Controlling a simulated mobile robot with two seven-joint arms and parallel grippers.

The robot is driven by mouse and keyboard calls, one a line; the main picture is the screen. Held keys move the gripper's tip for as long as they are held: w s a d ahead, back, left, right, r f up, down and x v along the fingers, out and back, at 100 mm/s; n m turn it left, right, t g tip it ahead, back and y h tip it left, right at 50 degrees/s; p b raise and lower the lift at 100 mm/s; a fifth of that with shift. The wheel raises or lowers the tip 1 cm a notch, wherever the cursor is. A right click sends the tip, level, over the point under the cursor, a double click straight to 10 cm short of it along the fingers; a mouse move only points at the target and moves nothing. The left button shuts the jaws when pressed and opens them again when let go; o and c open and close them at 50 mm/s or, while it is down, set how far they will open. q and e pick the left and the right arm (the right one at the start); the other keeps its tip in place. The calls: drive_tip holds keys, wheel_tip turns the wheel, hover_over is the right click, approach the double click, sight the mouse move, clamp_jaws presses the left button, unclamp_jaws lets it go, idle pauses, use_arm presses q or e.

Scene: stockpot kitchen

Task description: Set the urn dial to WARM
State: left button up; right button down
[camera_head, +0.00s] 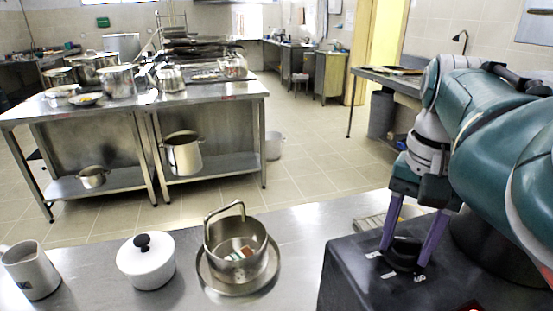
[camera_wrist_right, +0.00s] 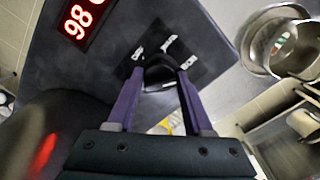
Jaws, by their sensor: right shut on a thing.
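The urn (camera_head: 345,265) is a dark box at the lower right of the head view, and its top panel fills much of the right wrist view (camera_wrist_right: 110,75). Its black dial (camera_head: 404,258) stands on this panel, with small white labels around it; one seems to read OFF, the others are too small to read. The dial also shows in the right wrist view (camera_wrist_right: 160,74). My right gripper (camera_head: 404,250) points down with its two purple fingers on either side of the dial, shut on it. Where the dial points, I cannot tell. My left gripper is not in view.
A red lit display (camera_wrist_right: 82,20) on the urn shows digits starting 98. A steel table (camera_head: 135,105) with pots stands behind.

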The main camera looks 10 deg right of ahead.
drive_tip(key=shift+r, duration=0.1)
drive_tip(key=n+p, duration=0.2)
drive_tip(key=shift+r+p, duration=0.15)
drive_tip(key=shift+p, duration=0.15)
drive_tip(key=n+p, duration=0.5)
drive_tip(key=n, duration=0.1)
drive_tip(key=shift+n, duration=0.4)
drive_tip(key=shift+f+n+p, duration=0.2)
drive_tip(key=shift+n+p, duration=0.2)
drive_tip(key=shift+n, duration=1.1)
drive_tip(key=shift+c, duration=1.4)
unclamp_jaws()
